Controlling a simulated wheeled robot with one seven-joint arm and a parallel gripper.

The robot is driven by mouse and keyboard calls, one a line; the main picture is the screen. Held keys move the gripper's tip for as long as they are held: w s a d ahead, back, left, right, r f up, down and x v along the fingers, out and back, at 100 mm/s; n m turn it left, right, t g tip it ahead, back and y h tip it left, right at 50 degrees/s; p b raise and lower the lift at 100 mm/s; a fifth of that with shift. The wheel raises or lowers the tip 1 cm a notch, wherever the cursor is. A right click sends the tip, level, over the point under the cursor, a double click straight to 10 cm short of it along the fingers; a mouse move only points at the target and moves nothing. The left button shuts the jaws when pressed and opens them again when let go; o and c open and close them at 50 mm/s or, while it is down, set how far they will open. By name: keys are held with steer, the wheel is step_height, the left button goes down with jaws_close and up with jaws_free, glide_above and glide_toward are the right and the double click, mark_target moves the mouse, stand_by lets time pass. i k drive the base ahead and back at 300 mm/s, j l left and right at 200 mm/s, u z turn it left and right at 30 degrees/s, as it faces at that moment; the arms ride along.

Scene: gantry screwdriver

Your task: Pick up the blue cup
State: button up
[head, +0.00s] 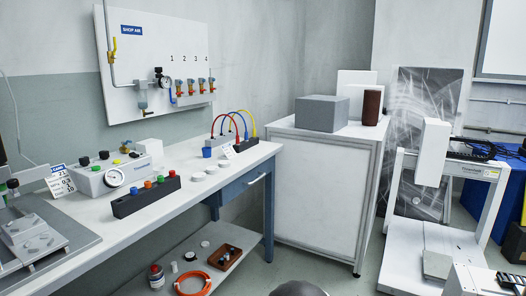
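A small blue cup (207,152) stands on the white workbench (190,158), toward its far right end. It is small in the head view, and nothing visibly touches it from above. White round pieces sit in front of it, and a block with coloured cables stands just to its right. My gripper is not in view. A dark rounded shape shows at the bottom edge, but I cannot tell what it is.
A shop air panel (150,60) hangs behind. A white cabinet (315,190) stands to the right, then a white gantry (432,155). Floor shows between bench and gantry.

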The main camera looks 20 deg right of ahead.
mark_target(206, 151)
steer(key=z, duration=0.2)
steer(key=i+l+u, duration=0.1)
steer(key=u, duration=0.3)
steer(key=l+u, duration=0.1)
steer(key=u, duration=0.35)
steer(key=i+l+u, duration=0.1)
steer(key=u, duration=0.3)
steer(key=l+u, duration=0.25)
steer(key=u, duration=0.15)
